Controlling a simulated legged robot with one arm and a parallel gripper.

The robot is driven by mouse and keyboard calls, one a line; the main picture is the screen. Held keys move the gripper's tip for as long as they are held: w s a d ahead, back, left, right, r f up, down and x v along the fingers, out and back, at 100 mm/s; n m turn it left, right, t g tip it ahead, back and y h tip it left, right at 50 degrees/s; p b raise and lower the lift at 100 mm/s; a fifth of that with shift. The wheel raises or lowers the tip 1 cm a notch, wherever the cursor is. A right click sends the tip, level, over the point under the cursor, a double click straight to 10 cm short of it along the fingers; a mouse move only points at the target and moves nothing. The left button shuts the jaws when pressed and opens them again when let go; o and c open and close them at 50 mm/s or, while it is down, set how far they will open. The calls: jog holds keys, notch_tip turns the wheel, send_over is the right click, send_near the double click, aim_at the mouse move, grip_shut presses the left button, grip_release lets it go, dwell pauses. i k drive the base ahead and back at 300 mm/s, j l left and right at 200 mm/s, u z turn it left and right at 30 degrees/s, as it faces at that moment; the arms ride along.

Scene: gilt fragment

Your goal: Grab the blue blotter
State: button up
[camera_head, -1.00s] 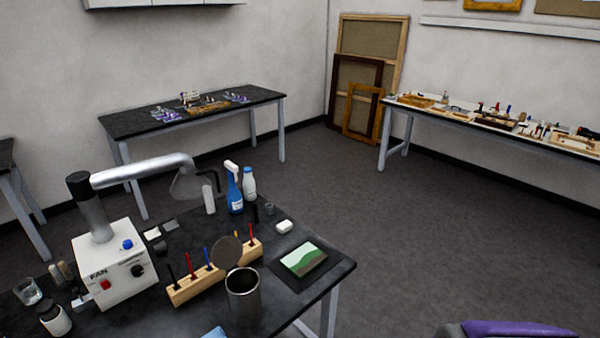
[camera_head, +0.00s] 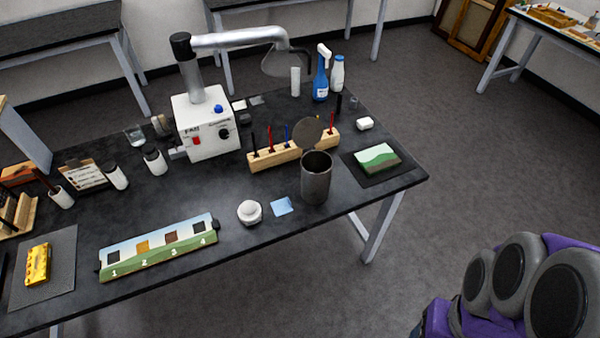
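The blue blotter (camera_head: 281,206) looks to be the small flat light-blue square on the black table, near its front edge. It lies between a white round lidded jar on its left and an open metal canister on its right. It is apart from both and nothing covers it. Purple and grey parts of my own arm show at the lower right, off the table. My gripper's fingers are not in view.
The black table (camera_head: 235,240) also holds the white jar (camera_head: 249,212), the metal canister (camera_head: 316,180), a wooden tool rack (camera_head: 275,158), a white fan box (camera_head: 207,125) and a numbered panel (camera_head: 160,247). A small landscape picture (camera_head: 377,158) lies at right. Floor at front right is open.

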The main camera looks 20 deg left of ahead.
aim_at(283, 205)
jog(key=u, duration=1.35)
